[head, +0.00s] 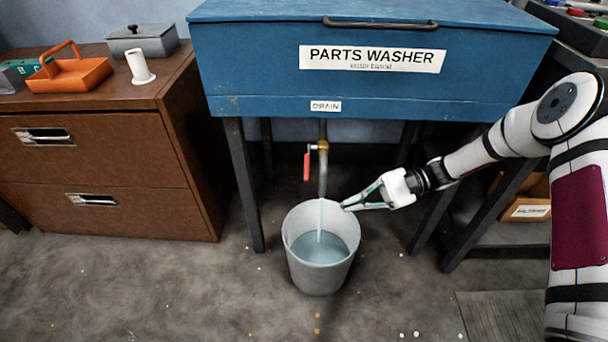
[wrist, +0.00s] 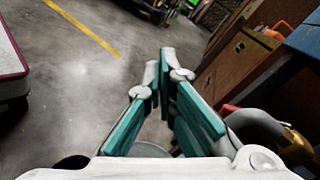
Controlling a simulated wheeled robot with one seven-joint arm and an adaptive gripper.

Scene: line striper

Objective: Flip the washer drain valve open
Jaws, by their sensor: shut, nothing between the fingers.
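The drain valve (head: 323,146) has a brass body on the pipe under the blue parts washer (head: 250,80). Its red handle (head: 307,167) points down, left of and roughly parallel to the grey spout (head: 323,180). A pale stream (head: 320,217) runs from the spout into the grey bucket (head: 303,262), which holds bluish liquid. My gripper (head: 345,206) is shut and empty, right of and below the valve, near the bucket's upper right rim. In the wrist view my teal fingers (wrist: 165,75) are together; the red handle (wrist: 229,109) and brass part (wrist: 297,143) lie to their right.
A brown cabinet (head: 100,170) stands left, with an orange caddy (head: 70,74), a grey box and a white spool on top. Dark washer legs (head: 243,185) flank the bucket. A cardboard box (head: 525,209) sits on a shelf at right. Front floor is mostly clear.

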